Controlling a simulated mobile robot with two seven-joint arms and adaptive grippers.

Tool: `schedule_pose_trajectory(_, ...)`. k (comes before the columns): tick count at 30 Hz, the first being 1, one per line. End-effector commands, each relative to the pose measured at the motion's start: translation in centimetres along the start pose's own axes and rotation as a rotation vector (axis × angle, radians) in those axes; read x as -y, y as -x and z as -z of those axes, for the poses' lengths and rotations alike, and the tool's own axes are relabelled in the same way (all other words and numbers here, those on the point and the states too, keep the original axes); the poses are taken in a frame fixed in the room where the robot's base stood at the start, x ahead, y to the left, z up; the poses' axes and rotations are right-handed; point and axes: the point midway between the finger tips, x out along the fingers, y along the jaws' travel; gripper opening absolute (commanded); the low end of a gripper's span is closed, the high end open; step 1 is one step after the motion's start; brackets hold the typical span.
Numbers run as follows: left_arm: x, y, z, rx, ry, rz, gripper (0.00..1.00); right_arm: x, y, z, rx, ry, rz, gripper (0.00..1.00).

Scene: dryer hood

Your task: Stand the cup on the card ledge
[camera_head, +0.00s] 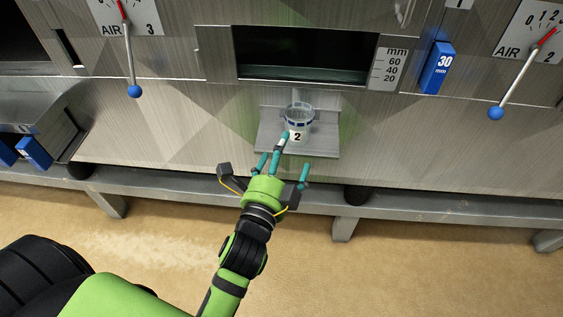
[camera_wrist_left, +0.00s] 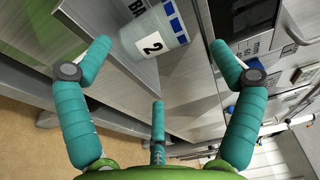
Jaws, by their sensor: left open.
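The cup (camera_head: 298,119) is pale with a dark blue band and a white label with the number 2. It stands upright on the grey card ledge (camera_head: 268,146) below the dark slot. The cup also shows in the left wrist view (camera_wrist_left: 160,28), near the top and tilted in the picture. My left gripper (camera_head: 283,167) is open, in front of the ledge. Its teal fingers are spread, and one finger overlaps the cup's lower left side in the head view. In the wrist view the cup lies beyond the fingertips, with nothing held. My right gripper is not in view.
A dark slot (camera_head: 300,50) with a mm scale (camera_head: 389,68) is above the ledge. A blue 30 mm block (camera_head: 437,67) is to its right. Levers with blue knobs (camera_head: 135,91) hang at both sides. A grey rail (camera_head: 430,205) runs below the ledge.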

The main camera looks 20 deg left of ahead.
Motion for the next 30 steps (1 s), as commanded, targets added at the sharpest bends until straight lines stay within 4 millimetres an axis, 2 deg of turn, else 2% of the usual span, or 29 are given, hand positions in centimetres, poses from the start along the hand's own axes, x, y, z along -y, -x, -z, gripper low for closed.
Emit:
schedule_pose_trajectory(6, 0.0, 1.8, 0.0, 0.0, 0.0, 0.0, 0.92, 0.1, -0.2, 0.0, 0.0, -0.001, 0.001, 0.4)
schedule_pose_trajectory(14, 0.0, 1.9, 0.0, -0.001, 0.001, -0.001, 0.92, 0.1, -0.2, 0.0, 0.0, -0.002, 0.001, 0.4)
schedule_pose_trajectory(17, -1.9, 1.7, 0.6, -0.016, 0.029, -0.037, 0.92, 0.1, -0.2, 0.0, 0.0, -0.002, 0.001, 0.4)
schedule_pose_trajectory(20, -7.4, 1.5, 1.9, -0.05, 0.116, -0.146, 0.92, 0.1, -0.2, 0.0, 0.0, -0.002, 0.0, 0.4)
schedule_pose_trajectory(23, -16.1, 2.5, 3.5, -0.071, 0.262, -0.326, 0.92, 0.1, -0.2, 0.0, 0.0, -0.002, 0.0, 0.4)
schedule_pose_trajectory(24, -20.0, 3.4, 3.9, -0.067, 0.329, -0.411, 0.92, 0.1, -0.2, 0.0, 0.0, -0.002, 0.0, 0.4)
schedule_pose_trajectory(26, -25.6, 5.2, 4.2, -0.042, 0.429, -0.538, 0.92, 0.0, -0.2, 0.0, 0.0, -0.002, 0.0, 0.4)
schedule_pose_trajectory(27, -29.2, 6.8, 4.1, -0.014, 0.492, -0.622, 0.92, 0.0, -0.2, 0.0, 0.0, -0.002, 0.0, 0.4)
schedule_pose_trajectory(29, -34.4, 9.6, 3.7, 0.046, 0.586, -0.744, 0.92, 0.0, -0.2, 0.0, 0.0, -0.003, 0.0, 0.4)
schedule_pose_trajectory(30, -37.6, 11.8, 3.1, 0.098, 0.645, -0.822, 0.92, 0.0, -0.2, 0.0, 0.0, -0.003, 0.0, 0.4)
